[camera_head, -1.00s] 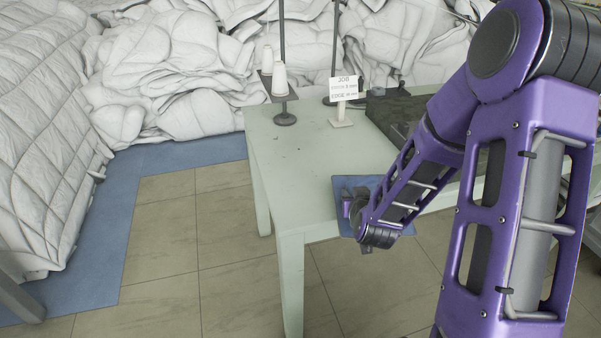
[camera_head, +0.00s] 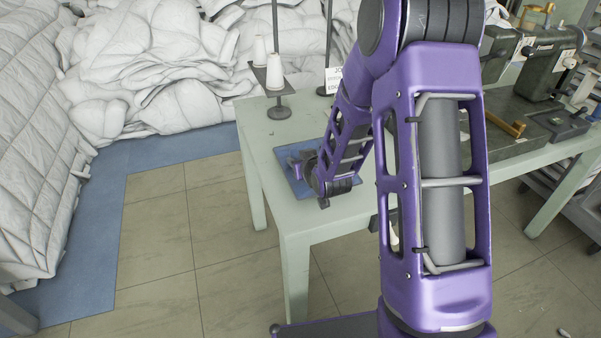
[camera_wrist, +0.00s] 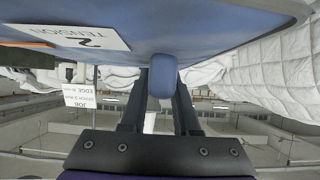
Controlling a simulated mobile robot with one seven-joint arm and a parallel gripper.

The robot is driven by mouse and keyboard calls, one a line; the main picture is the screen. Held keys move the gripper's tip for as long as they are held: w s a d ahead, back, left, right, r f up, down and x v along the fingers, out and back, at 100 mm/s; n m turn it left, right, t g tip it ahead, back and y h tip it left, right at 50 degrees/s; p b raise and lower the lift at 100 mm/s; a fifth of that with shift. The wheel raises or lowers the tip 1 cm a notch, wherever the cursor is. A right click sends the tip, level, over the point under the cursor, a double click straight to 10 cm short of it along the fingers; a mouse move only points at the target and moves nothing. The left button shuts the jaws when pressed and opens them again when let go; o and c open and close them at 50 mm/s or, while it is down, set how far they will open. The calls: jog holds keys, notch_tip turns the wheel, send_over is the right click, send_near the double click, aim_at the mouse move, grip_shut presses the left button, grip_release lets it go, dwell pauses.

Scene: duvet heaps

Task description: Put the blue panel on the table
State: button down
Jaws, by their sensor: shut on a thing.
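The blue panel (camera_head: 296,187) is over the left part of the pale green table (camera_head: 262,165), inside its edges. I cannot tell whether it touches the tabletop or hangs just above. My gripper (camera_head: 303,166) is at the panel, and my arm hides the panel's right part. In the wrist view the panel (camera_wrist: 225,30) fills the top, with a white "2 TENSION" label (camera_wrist: 75,36) on its face. A rounded blue knob (camera_wrist: 162,75) on it sits between the fingers of my gripper (camera_wrist: 160,88), which is shut on it.
A spool stand (camera_head: 279,111) with white cones stands at the table's back left. A "JOB" card (camera_head: 333,78) is partly hidden by my arm. A sewing machine (camera_head: 545,65) stands on the right. White duvets (camera_head: 160,65) heap behind. The table's front left is bare.

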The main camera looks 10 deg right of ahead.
aim_at(301, 190)
jog(key=shift+f+b, duration=0.3)
jog(key=shift+f, duration=1.6)
jog(key=shift+f, duration=0.2)
jog(key=c, duration=0.6)
grip_release()
jog(key=shift+c, duration=0.2)
jog(key=shift+r, duration=0.1)
jog(key=shift+r, duration=0.25)
jog(key=p+v, duration=0.1)
jog(key=v, duration=1.1)
jog(key=shift+f, duration=0.15)
